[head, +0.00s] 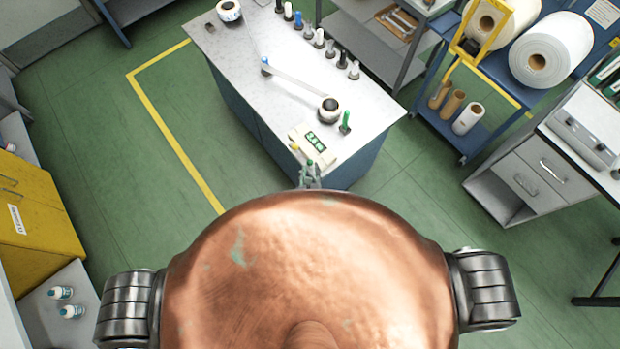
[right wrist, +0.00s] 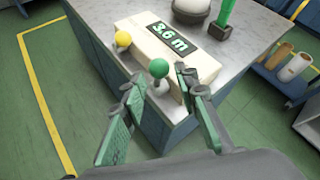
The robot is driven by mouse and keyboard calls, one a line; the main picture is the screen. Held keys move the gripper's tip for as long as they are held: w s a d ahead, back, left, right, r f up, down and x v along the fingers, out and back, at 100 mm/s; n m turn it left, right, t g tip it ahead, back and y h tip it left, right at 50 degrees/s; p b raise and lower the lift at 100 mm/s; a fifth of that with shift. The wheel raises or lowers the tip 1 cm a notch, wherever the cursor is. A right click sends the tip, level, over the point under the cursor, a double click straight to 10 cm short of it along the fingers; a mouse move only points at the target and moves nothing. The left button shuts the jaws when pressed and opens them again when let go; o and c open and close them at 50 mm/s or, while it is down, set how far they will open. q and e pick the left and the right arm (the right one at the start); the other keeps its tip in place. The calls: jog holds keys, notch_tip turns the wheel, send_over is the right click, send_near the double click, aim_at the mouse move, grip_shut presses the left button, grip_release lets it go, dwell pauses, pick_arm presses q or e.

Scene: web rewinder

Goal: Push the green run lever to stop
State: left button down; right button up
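The green run lever, a round green knob (right wrist: 158,68) on a short stem, stands at the near edge of a cream control box (right wrist: 140,27). A yellow knob (right wrist: 123,39) is left of it, and the box's display (right wrist: 173,36) reads 3.6 m. My right gripper (right wrist: 160,76) is open, its fingers to the left and right of the green knob in the picture; I see no clear contact. In the head view my right gripper (head: 309,177) is at the table's near edge, below the control box (head: 326,151). My left gripper is not in view.
The grey table (head: 228,45) carries rolls (head: 328,108), a web strip, a green post (head: 345,122) and a row of small bottles. A blue cart (head: 478,133) with large rolls and a drawer cabinet (head: 541,169) stand right. Green floor at left is open.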

jog(key=v, duration=0.7)
jog(key=shift+s, duration=0.2)
jog(key=shift+r, duration=0.1)
